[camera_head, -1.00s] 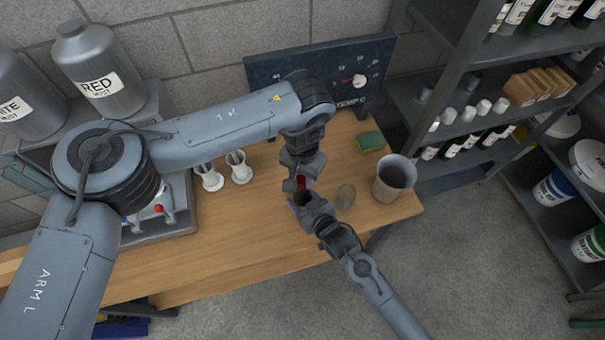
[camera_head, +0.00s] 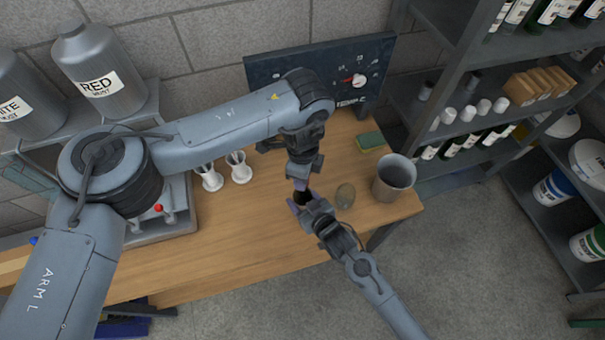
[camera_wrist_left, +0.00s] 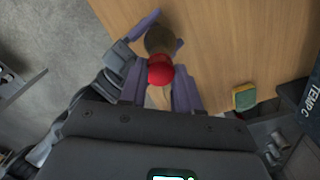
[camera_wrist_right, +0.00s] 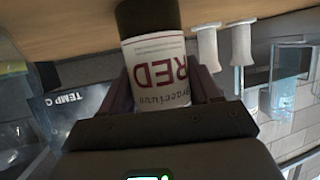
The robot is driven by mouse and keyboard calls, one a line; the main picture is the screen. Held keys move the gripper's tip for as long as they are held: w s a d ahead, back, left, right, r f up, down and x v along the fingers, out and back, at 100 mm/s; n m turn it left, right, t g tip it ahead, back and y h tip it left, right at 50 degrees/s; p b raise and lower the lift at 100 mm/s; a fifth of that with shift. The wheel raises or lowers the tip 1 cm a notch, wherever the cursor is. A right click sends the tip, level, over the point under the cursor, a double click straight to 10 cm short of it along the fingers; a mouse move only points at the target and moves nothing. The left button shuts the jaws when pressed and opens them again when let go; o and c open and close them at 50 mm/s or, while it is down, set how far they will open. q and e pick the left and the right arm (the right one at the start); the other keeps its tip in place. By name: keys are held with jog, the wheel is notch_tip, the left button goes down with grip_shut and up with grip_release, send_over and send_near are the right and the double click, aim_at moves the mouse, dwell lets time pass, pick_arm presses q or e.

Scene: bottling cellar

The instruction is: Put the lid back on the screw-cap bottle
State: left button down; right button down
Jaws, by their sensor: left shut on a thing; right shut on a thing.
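My left gripper (camera_head: 302,180) points down over the bench and is shut on the red lid (camera_wrist_left: 160,70), which shows between its fingertips in the left wrist view. The dark bottle (camera_head: 302,195) is directly below it and also shows just past the lid in the left wrist view (camera_wrist_left: 159,40). My right gripper (camera_head: 304,203) is shut around the bottle body from the near side. In the right wrist view the bottle has a white label (camera_wrist_right: 156,75) reading RED. The lid lines up closely with the bottle top; whether they touch is hidden.
A green and yellow sponge (camera_head: 370,141) lies behind. Two white stands (camera_head: 238,168) are to the left. A dial panel (camera_head: 325,75) backs the bench (camera_head: 230,245); its front is clear.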

pick_arm(q)
jog(key=m, duration=0.8)
jog(key=shift+m, duration=0.4)
jog(key=m, duration=0.9)
jog(key=c, duration=0.8)
grip_release()
jog(key=shift+r, duration=2.25)
jog(key=shift+c, duration=0.3)
